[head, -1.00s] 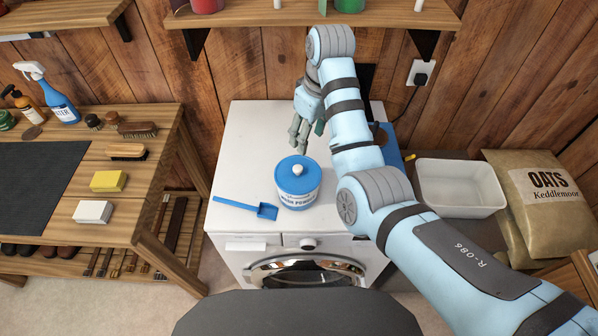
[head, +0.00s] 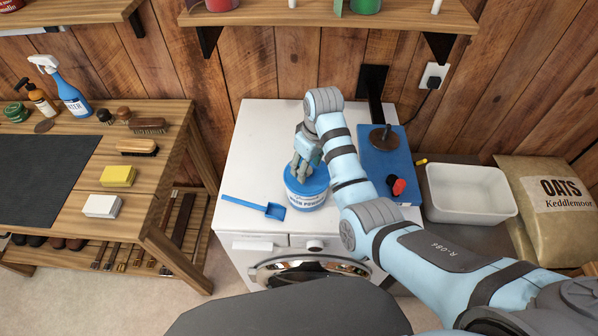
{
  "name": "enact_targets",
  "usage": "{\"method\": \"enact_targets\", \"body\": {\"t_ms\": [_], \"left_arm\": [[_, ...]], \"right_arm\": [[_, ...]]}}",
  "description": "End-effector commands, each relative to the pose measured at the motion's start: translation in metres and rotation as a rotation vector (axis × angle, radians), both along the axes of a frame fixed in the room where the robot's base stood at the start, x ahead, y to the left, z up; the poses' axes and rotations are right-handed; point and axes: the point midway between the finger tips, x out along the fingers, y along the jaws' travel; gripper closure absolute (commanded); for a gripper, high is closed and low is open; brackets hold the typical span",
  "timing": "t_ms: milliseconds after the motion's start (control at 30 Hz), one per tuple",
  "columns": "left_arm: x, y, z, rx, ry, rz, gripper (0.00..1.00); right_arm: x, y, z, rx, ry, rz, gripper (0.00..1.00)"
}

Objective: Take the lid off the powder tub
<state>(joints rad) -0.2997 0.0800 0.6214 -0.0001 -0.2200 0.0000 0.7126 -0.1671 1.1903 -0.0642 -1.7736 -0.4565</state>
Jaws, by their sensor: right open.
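The powder tub (head: 307,201) is white and blue with lettering on its side, and stands upright on top of the white washing machine. Its blue lid (head: 317,183) is on it. My right gripper (head: 303,174) is over the lid, pointing down, with its fingers at the lid's middle. The lid's white knob is hidden behind the fingers. The gripper is open, and I cannot tell whether the fingers touch the knob. My left gripper is not in view.
A blue scoop (head: 256,207) lies left of the tub on the washing machine (head: 253,150). A blue box (head: 375,163) with a dark round-based stand and a red-and-black item is on the right. A white bin (head: 468,195) and an oats sack (head: 550,205) are farther right. A wooden shelf (head: 330,15) hangs above.

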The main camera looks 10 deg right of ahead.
Motion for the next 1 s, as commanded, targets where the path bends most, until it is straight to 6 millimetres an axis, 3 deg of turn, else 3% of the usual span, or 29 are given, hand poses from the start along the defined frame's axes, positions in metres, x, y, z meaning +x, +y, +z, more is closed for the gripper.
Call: {"method": "enact_targets", "body": {"t_ms": [267,533,833,1000], "left_arm": [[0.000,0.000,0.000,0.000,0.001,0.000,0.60],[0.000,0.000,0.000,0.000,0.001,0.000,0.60],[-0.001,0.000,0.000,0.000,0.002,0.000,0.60],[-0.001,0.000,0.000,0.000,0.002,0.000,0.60]], "right_arm": [[0.000,-0.002,-0.007,0.000,-0.001,-0.005,0.57],[0.000,-0.001,-0.007,0.000,-0.001,-0.003,1.00],[0.001,0.000,-0.002,0.001,-0.002,-0.002,1.00],[0.004,0.011,0.035,0.003,-0.006,0.019,1.00]]}}
